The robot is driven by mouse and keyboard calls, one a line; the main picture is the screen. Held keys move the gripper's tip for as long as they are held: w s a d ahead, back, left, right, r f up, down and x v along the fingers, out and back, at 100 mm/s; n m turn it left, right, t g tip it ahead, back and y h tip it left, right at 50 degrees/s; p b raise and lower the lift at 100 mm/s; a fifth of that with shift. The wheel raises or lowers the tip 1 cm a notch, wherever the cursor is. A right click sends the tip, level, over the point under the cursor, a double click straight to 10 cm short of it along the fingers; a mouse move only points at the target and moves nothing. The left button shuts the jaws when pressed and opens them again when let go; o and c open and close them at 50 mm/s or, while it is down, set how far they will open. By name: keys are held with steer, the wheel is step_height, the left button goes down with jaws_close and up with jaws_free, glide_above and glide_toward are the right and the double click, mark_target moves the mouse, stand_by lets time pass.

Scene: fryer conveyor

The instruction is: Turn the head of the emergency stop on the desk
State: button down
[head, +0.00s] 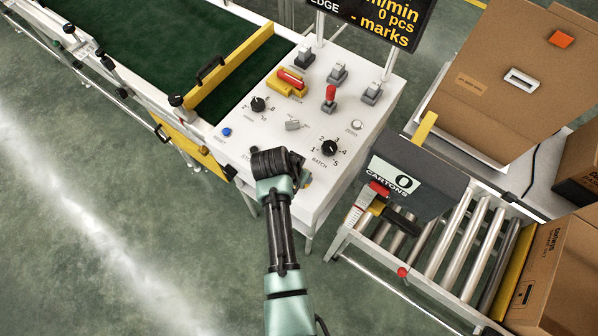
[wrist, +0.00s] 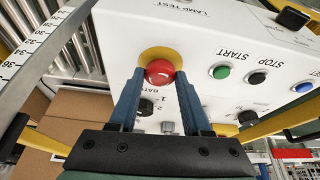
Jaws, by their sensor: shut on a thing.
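The emergency stop (wrist: 159,71) has a round red head on a yellow ring and sits on the white desk panel (wrist: 210,38) in the wrist view. My gripper (wrist: 158,79) has its two blue fingers on either side of the red head, shut on it. The fingertips hide parts of the head's sides. In the head view my arm reaches over the front edge of the white desk (head: 302,130) and hides the emergency stop and most of the gripper.
Green START (wrist: 221,71), black STOP (wrist: 257,77) and blue (wrist: 303,87) buttons stand close by. The desk top also carries a BATCH knob (head: 330,147), a red-handled lever (head: 330,95) and a red-yellow switch (head: 289,82). A CARTONS counter (head: 420,175) and roller conveyor (head: 455,235) lie to the right.

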steer(key=shift+s, duration=0.1)
steer(key=shift+c, duration=1.7)
jaws_free()
steer(key=v, duration=1.2)
steer(key=shift+r, duration=0.45)
steer(key=shift+a, duration=0.1)
